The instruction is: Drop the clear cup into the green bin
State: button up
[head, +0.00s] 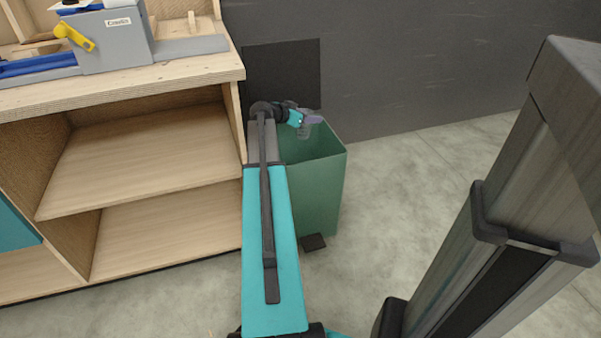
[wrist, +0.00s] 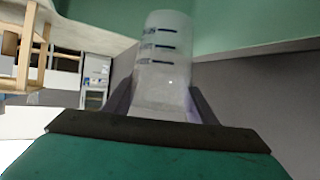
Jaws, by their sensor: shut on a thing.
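The green bin (head: 318,185) stands on the floor at the right end of the wooden bench in the head view. My arm reaches over to it, and my gripper (head: 312,122) is at the bin's open top. In the wrist view, my gripper (wrist: 160,105) is shut on the clear cup (wrist: 163,60), which has dark measuring marks on its side. Green surface (wrist: 240,25) of the bin fills the top of the wrist view beyond the cup. The cup is too small to make out clearly in the head view.
The wooden bench (head: 150,90) with open shelves stands left of the bin and bears a grey and blue machine (head: 110,45). A dark grey wall (head: 420,60) rises behind the bin. A small dark pedal (head: 313,242) is at the bin's foot.

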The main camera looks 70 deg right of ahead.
jog(key=o, duration=0.9)
jog(key=shift+c, duration=0.2)
jog(key=shift+r, duration=0.1)
jog(key=shift+r+p, duration=0.35)
jog(key=shift+r, duration=0.45)
notch_tip(320, 180, up, 2)
jog(key=shift+r+p, duration=0.15)
jog(key=shift+p, duration=0.3)
jog(key=s+a+p, duration=0.1)
jog(key=s+a, duration=0.1)
jog(key=a, duration=0.5)
jog(key=s+a+r+p, duration=0.1)
jog(key=s+a, duration=0.2)
jog(key=a, duration=0.5)
jog(key=shift+s, duration=0.2)
jog(key=shift+s, duration=0.15)
